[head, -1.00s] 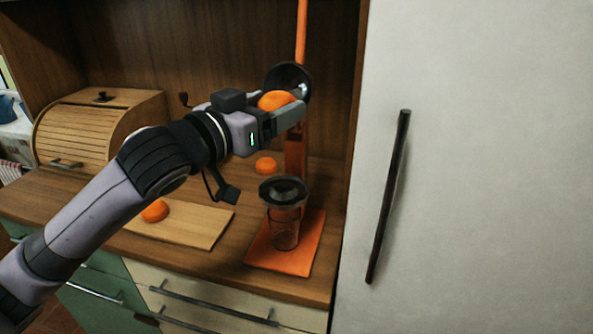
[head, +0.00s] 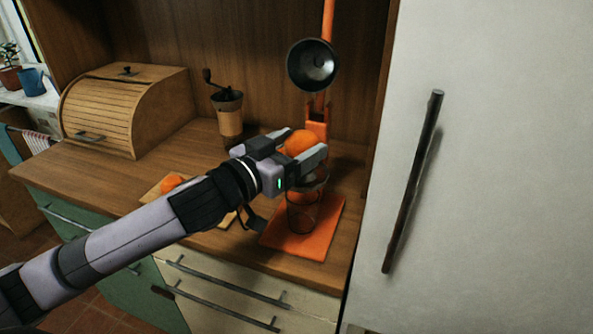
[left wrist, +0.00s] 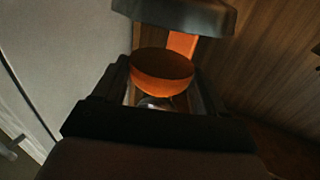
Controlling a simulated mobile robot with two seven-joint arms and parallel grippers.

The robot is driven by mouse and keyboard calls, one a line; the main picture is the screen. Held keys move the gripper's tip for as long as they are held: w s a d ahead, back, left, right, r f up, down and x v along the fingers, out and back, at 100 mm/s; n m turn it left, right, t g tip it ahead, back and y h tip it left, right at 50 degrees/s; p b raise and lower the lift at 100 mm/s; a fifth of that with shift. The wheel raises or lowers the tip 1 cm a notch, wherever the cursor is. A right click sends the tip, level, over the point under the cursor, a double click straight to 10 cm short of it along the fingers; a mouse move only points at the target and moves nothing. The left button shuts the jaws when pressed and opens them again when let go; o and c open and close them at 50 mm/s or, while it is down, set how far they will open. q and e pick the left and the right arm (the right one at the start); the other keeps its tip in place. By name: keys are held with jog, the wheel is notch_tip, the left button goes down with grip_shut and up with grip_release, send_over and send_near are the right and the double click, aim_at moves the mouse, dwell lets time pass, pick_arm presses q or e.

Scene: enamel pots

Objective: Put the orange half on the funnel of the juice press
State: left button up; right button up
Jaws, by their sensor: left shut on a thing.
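My left gripper (head: 305,153) is shut on an orange half (head: 301,142), rounded side up. It holds it over the glass (head: 302,212) of the orange juice press (head: 318,118). The dark funnel on the glass is mostly hidden behind the gripper, so I cannot tell whether the fruit touches it. The press's dark upper cup (head: 312,66) is raised above and behind the gripper. In the left wrist view the held orange half (left wrist: 161,70) sits between the fingers, with the orange press column (left wrist: 183,45) behind it. My right gripper is out of view.
Another orange piece (head: 172,183) lies on a cutting board (head: 154,191), partly hidden by my left arm. A coffee grinder (head: 228,112) and a wooden bread box (head: 130,110) stand behind. A tall white door (head: 500,170) closes off the right side.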

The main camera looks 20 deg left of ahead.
pick_arm(q)
jog(key=shift+f+b, duration=0.35)
jog(key=shift+f, duration=1.9)
jog(key=shift+f, duration=0.25)
jog(key=o, duration=1)
jog(key=shift+o, duration=0.2)
jog(key=shift+r, duration=0.15)
jog(key=shift+r, duration=0.1)
jog(key=b+v, duration=0.2)
jog(key=v, duration=1)
jog(key=shift+b, duration=0.3)
